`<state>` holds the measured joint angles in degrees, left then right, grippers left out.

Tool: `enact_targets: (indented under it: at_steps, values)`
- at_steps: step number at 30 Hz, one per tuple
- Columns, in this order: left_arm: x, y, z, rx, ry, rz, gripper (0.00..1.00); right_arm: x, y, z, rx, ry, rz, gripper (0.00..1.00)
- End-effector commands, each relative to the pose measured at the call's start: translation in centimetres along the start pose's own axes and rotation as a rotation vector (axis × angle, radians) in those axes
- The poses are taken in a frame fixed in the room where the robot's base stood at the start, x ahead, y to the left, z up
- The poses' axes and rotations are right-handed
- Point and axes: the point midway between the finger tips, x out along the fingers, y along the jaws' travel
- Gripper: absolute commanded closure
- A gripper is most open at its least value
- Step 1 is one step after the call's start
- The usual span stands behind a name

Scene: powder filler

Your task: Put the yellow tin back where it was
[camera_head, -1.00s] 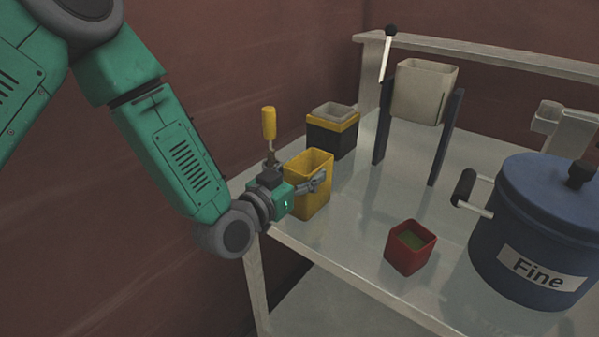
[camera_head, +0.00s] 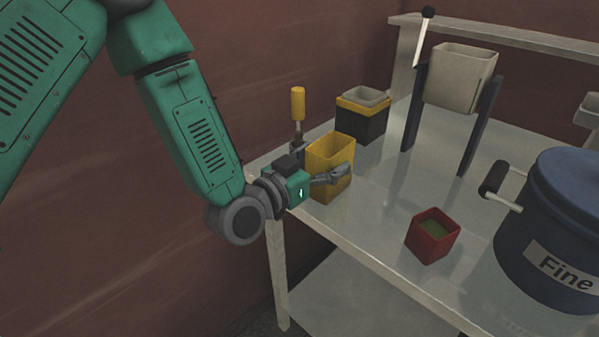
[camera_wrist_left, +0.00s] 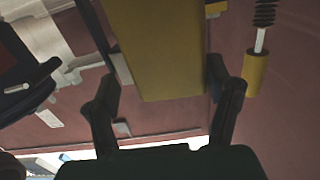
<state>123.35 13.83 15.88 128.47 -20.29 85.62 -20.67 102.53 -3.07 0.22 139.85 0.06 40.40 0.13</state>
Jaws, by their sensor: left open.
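The yellow tin (camera_head: 330,169), open at the top, stands upright near the left front corner of the table. My left gripper (camera_head: 330,180) is at the tin, with one finger showing across its front face. In the left wrist view the tin (camera_wrist_left: 158,55) is between the two fingers of my left gripper (camera_wrist_left: 162,92). The fingers are open, one on each side of it. Whether either finger touches the tin is hard to tell. My right gripper is not in view.
A yellow-handled tool (camera_head: 298,105) stands behind my gripper. A black and yellow box (camera_head: 362,120) is behind the tin. A red tin (camera_head: 433,238) with green contents, a blue "Fine" pot (camera_head: 550,230) and a beige hopper (camera_head: 459,80) are to the right. Bare tabletop (camera_head: 375,200) lies between.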

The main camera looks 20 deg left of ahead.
Motion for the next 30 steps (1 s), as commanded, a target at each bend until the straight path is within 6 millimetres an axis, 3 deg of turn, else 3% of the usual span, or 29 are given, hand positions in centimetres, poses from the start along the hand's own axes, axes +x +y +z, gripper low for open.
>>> enact_targets:
  at_steps: [3, 10, 15, 22, 23, 26, 29, 30]
  values:
    - [-3.0, -0.4, 0.2, -0.006, -0.003, -0.003, 0.27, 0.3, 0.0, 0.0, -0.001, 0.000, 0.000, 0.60]
    - [-7.2, -0.4, 0.2, -0.005, -0.003, -0.003, 0.27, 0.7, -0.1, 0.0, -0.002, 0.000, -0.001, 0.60]
    - [-8.6, 0.1, 0.1, 0.002, -0.002, -0.002, 0.27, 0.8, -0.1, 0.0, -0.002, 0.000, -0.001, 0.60]
    - [-8.9, 0.3, 0.4, 0.002, -0.015, 0.000, 0.27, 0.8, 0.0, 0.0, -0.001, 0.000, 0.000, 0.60]
    - [-8.9, 0.2, 0.9, 0.000, -0.034, 0.002, 0.27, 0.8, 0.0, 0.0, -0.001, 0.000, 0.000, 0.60]
    - [-9.8, 0.4, 5.2, -0.018, -0.182, 0.013, 0.27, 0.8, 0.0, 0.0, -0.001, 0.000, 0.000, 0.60]
    - [-12.5, 0.8, 12.6, -0.053, -0.455, 0.016, 0.27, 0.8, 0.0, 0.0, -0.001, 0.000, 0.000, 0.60]
    - [-14.4, 0.9, 15.8, -0.070, -0.584, 0.009, 0.27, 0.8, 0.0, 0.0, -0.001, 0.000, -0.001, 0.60]
